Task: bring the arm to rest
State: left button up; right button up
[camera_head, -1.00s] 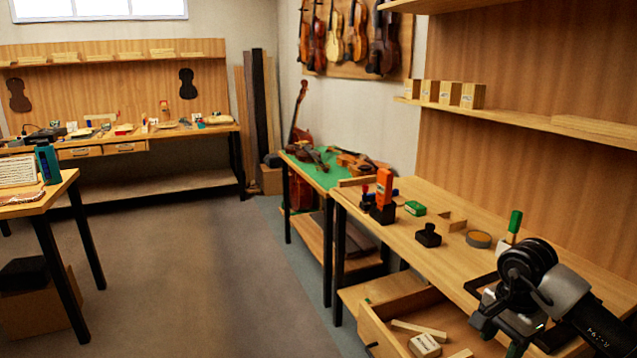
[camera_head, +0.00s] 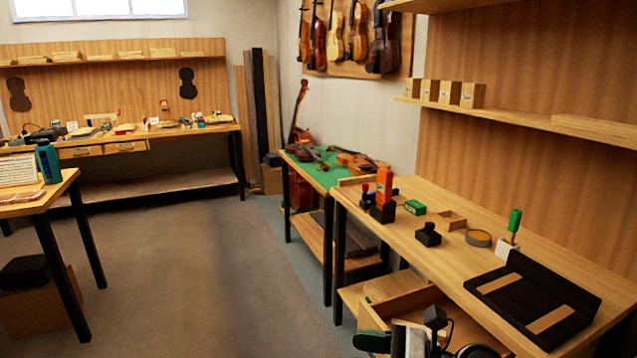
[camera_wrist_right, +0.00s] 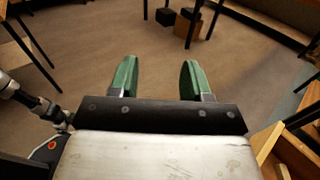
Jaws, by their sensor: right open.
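My right gripper (camera_wrist_right: 158,80) shows two green fingers spread apart in the right wrist view, with nothing between them. Beyond the fingers is bare floor. In the head view, part of my right arm and a green finger show at the bottom edge, in front of the workbench (camera_head: 455,207) and over the front of its open drawer (camera_head: 372,318). The fingertips are not clear there. My left gripper is in neither view.
The bench carries a black tray (camera_head: 500,281) with wooden strips, a green-handled tool (camera_head: 513,224), a round tin (camera_head: 478,238) and a black block (camera_head: 428,235). A green-topped table (camera_head: 318,175) with violins stands behind.

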jog(key=d+r+m+t+h, duration=0.1)
jog(key=d+m+t+h, duration=0.25)
jog(key=m+t, duration=0.7)
jog(key=d+r+m+t+h, duration=0.1)
jog(key=d+m+t+h, duration=0.3)
jog(key=m, duration=1.2)
jog(key=s+d+f+m+g+h, duration=0.2)
jog(key=s+d+f+m+h, duration=0.1)
jog(key=f+m+h, duration=0.3)
jog(key=s+d+f+m+g+h, duration=0.25)
jog(key=f+m+h, duration=0.2)
jog(key=m, duration=0.35)
jog(key=s+f+m+g+y, duration=0.1)
jog(key=s+f+m+g, duration=0.4)
jog(key=s, duration=0.4)
jog(key=s+f+m+g, duration=0.3)
jog(key=s+f+g, duration=0.35)
jog(key=s, duration=0.35)
notch_tip(320, 180, down, 24)
jog(key=s+d+f+g+p, duration=0.1)
jog(key=s+d+f+g, duration=0.1)
jog(key=s+f, duration=1.4)
jog(key=shift+d+f, duration=0.4)
jog(key=shift+d, duration=0.3)
jog(key=shift+c, duration=0.2)
